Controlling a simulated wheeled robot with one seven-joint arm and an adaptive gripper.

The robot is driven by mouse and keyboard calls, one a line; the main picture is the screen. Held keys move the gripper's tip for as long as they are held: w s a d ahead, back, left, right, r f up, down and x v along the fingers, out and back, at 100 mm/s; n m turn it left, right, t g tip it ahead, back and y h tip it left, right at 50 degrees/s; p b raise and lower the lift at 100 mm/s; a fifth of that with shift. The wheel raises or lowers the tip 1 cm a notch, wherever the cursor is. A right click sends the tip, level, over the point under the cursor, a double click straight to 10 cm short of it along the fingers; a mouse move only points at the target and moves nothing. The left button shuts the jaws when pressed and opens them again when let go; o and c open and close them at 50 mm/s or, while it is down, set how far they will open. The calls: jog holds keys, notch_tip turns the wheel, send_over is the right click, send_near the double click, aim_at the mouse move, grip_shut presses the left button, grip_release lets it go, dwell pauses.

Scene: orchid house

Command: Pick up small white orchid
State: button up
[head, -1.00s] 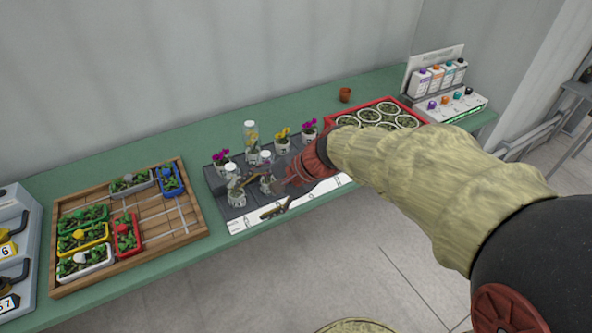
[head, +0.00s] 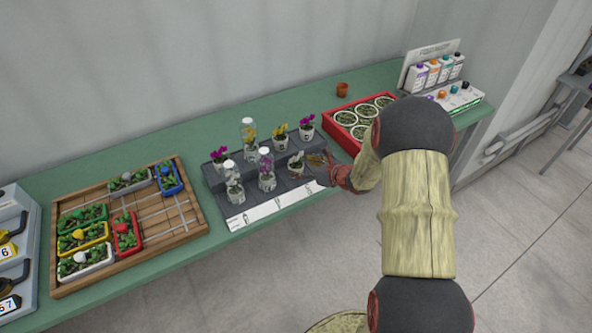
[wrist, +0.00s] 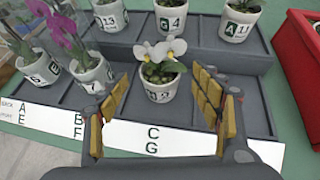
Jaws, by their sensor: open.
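The small white orchid (wrist: 158,72) stands upright in a white labelled pot on the lower step of a dark grey stepped stand (wrist: 215,63), at the middle of the wrist view. In the head view the white orchid (head: 297,165) is at the right part of the stand's front row. My gripper (wrist: 163,88) is open and empty, one finger on each side of the pot in the wrist view. In the head view my gripper (head: 322,170) is just right of the orchid. I cannot tell whether the fingers touch the pot.
Magenta orchids (wrist: 90,62) stand left of the white one; more pots stand on the step behind, some orchids under clear covers (head: 249,130). A red tray (head: 333,133) of round pots is at right. A wooden planter tray (head: 195,222) is at left. A white letter strip fronts the stand.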

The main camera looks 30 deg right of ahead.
aim_at(300, 167)
jog(key=b+x, duration=0.1)
jog(key=x, duration=0.3)
jog(key=shift+w+f+b, duration=0.25)
jog(key=shift+f+b, duration=0.15)
jog(key=shift+r, duration=0.1)
jog(key=shift+c, duration=0.4)
jog(key=c, duration=1.3)
